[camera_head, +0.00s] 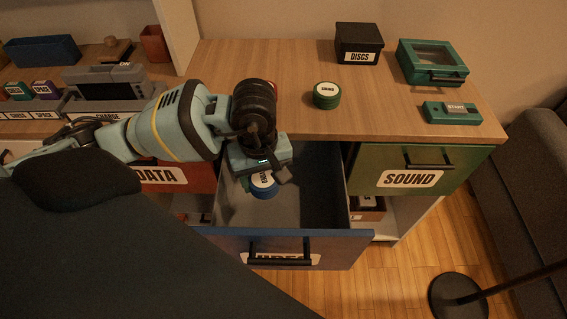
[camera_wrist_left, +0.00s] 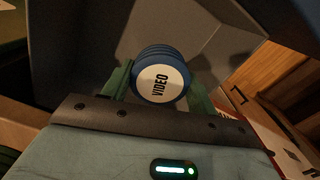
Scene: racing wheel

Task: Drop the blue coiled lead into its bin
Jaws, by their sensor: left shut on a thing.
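The blue coiled lead (camera_head: 264,185) is a round coil with a white label. In the left wrist view the lead (camera_wrist_left: 162,75) shows the word VIDEO and sits between the green fingers. My left gripper (camera_head: 268,174) is shut on it and holds it over the open blue-fronted drawer (camera_head: 335,252). In the wrist view the grey drawer interior (camera_wrist_left: 85,60) is around and beneath it. I cannot tell how high the lead is above the drawer floor. The drawer's front label is partly hidden by its handle. My right gripper is not in view.
A shut green drawer labelled SOUND (camera_head: 440,168) is to the right, and a red DATA drawer (camera_head: 180,177) to the left.

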